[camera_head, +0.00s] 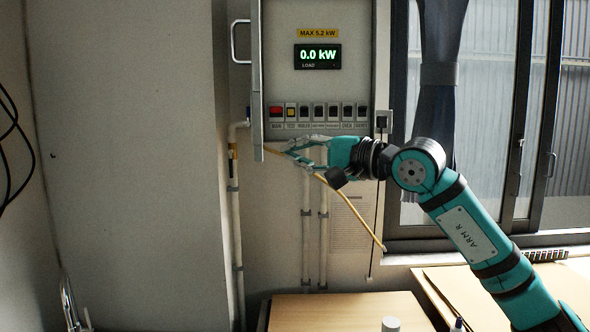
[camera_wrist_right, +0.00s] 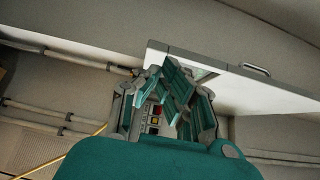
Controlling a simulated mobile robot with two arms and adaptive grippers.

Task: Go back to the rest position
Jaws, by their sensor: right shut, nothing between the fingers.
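My right arm (camera_head: 480,250) reaches in from the lower right in the head view. Its teal right gripper (camera_head: 296,150) is just below the switch row of a grey electrical panel (camera_head: 280,70), near the lower end of the panel's open door (camera_head: 257,90). The gripper is shut and holds nothing. In the right wrist view the gripper's fingers (camera_wrist_right: 172,92) are in front of the white door (camera_wrist_right: 235,88), with red and yellow switches (camera_wrist_right: 155,115) showing between them. I cannot tell whether the fingers touch the door. My left gripper is not in view.
The display (camera_head: 318,56) reads 0.0 kW. A yellow cable or rod (camera_head: 350,208) slants down behind the gripper. Pipes (camera_head: 308,230) run down the wall. A window (camera_head: 500,110) is at right. Wooden tops (camera_head: 340,312) with a white-capped bottle (camera_head: 390,324) are below.

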